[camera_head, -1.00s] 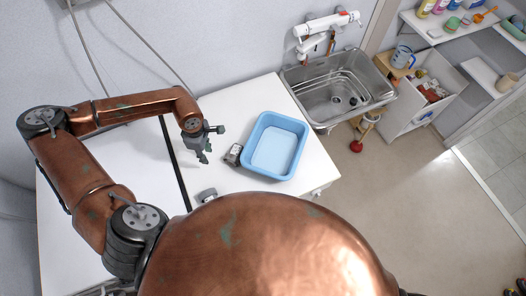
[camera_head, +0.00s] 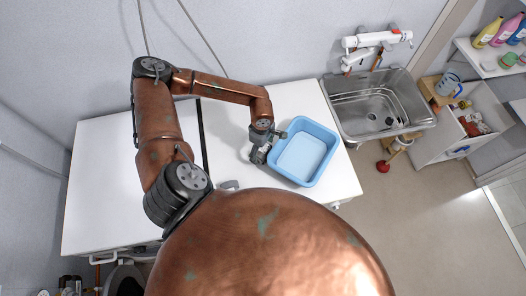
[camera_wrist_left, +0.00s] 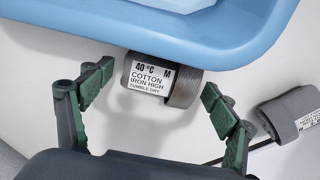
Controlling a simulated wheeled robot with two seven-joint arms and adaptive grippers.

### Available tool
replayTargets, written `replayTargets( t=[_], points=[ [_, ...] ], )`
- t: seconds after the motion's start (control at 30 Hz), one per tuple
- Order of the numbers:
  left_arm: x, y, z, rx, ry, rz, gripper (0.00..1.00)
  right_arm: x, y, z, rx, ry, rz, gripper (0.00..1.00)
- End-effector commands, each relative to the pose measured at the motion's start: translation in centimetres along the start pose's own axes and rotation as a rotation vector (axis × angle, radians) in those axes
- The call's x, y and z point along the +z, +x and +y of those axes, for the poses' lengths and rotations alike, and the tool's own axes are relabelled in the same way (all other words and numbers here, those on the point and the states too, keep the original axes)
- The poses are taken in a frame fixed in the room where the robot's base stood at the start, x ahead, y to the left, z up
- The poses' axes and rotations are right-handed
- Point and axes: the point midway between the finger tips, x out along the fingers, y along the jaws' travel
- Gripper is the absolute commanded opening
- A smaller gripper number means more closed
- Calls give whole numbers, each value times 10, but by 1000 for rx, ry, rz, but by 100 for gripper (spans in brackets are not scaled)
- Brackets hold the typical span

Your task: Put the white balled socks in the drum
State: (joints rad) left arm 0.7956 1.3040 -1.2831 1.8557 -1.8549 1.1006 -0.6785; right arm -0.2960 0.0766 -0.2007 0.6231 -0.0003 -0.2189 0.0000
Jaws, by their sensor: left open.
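My left gripper (camera_head: 263,143) is over the white counter beside the blue basin. In the left wrist view it (camera_wrist_left: 157,80) is open, its fingers spread to either side of a grey roll (camera_wrist_left: 181,84) with a white care label. The roll lies against the basin's outer wall and is not gripped. A second grey labelled roll (camera_wrist_left: 290,114) lies to the right in that view; it also shows in the head view (camera_head: 228,184). I cannot make out any white balled socks. A dark round opening (camera_head: 126,284), possibly the drum, shows at the lower left, mostly cut off. My right gripper is out of view.
The blue basin (camera_head: 327,171) stands on the counter (camera_head: 105,200), right of my left gripper. A steel sink (camera_head: 408,111) adjoins at the right, with a shelf unit (camera_head: 487,142) beyond. The counter's left half is clear.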

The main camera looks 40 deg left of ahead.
Motion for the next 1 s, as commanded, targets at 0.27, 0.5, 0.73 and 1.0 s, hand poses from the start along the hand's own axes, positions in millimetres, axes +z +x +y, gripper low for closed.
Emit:
replayTargets(
  t=[0.27,0.5,0.73,1.0],
  points=[
    [0,12,-1,-1,0,0,84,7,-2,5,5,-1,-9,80],
    [0,12,-1,-1,0,0,73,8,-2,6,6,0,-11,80],
    [0,12,-1,-1,0,0,57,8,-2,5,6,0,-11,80],
    [0,11,-1,-1,0,0,39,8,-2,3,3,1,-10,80]
  ],
)
